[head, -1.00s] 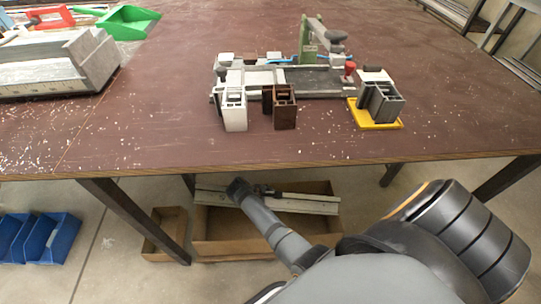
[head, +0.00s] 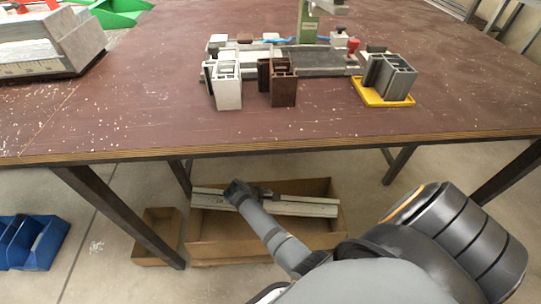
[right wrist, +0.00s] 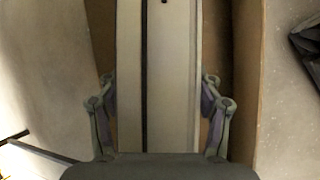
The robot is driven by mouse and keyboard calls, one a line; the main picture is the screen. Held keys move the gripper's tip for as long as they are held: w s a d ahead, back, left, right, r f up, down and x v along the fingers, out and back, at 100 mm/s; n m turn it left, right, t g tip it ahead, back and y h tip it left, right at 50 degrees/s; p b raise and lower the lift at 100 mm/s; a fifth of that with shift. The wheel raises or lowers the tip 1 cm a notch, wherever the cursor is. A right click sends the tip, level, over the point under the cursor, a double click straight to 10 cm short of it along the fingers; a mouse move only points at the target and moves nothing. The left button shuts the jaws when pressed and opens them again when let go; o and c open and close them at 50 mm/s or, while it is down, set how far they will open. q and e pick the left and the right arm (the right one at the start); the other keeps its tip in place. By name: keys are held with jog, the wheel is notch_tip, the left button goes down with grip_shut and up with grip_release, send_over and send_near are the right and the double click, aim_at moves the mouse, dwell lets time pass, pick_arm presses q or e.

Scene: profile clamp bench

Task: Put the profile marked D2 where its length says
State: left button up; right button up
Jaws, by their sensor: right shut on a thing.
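A long light-grey profile (head: 300,206) lies across the larger cardboard box (head: 225,240) under the bench. My right gripper (head: 247,191) is at the profile's left part. In the right wrist view the profile (right wrist: 170,60) runs lengthwise between the two fingers of the right gripper (right wrist: 160,100), which is shut on it. Box walls show on both sides there. No D2 mark is legible. On the bench stand a white profile piece (head: 228,92), a brown one (head: 284,88) and dark grey ones (head: 398,80) on a yellow tray (head: 383,102). My left gripper is not in view.
A clamp fixture (head: 320,60) stands behind the profile pieces. A grey block-like device (head: 45,45) and green bins (head: 120,12) are at the bench's left. The front edge (head: 300,146) overhangs the box. A smaller box (head: 157,238) and blue bins (head: 35,240) are on the floor.

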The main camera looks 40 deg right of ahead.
jog(key=o, duration=1.8)
jog(key=shift+o, duration=0.5)
notch_tip(320, 180, up, 10)
jog(key=shift+r, duration=0.1)
